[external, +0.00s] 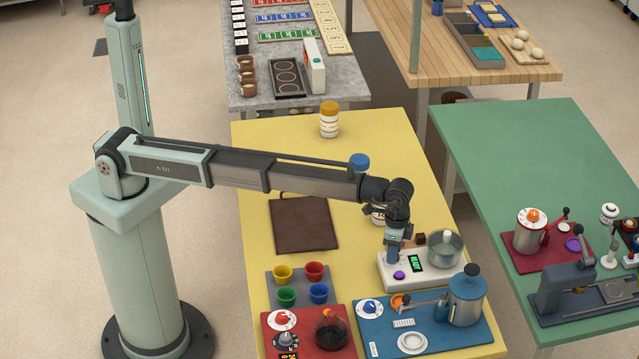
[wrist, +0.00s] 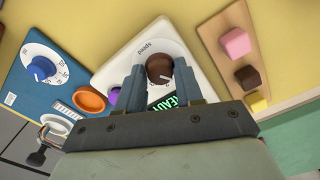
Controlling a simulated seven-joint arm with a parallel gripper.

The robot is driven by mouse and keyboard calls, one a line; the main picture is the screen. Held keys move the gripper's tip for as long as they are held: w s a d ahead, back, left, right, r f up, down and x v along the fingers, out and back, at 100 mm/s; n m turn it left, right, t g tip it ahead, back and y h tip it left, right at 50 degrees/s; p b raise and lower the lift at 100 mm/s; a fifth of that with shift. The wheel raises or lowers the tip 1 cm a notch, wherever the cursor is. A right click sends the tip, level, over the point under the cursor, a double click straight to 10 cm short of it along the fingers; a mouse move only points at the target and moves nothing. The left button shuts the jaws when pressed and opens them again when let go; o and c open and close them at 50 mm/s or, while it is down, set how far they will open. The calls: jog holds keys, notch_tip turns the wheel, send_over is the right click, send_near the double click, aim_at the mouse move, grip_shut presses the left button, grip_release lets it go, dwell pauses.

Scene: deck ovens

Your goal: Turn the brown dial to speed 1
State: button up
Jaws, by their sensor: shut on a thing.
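The brown dial (wrist: 160,69) sits on a white device (wrist: 140,50) marked "speed" in the wrist view. My gripper (wrist: 161,72) is shut on the brown dial, with one finger on each side of it. In the external view my gripper (external: 394,253) points down at the white device (external: 428,275) and hides the dial. A green lit display (external: 416,263) and a purple button (external: 399,275) are on the device, and a grey pot (external: 444,250) stands on its right part. The speed the dial points to cannot be read.
A blue board (external: 374,343) with a blue dial (external: 370,308), an orange cup-like piece (external: 400,301) and a blue-grey canister (external: 466,300) lies in front of the device. A wooden strip (wrist: 212,38) with pink, brown and yellow cubes is beside it. A brown mat (external: 303,225) lies left.

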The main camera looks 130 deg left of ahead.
jog(key=shift+m, duration=1.1)
jog(key=o, duration=1)
notch_tip(320, 180, up, 14)
jog(key=shift+f, duration=0.1)
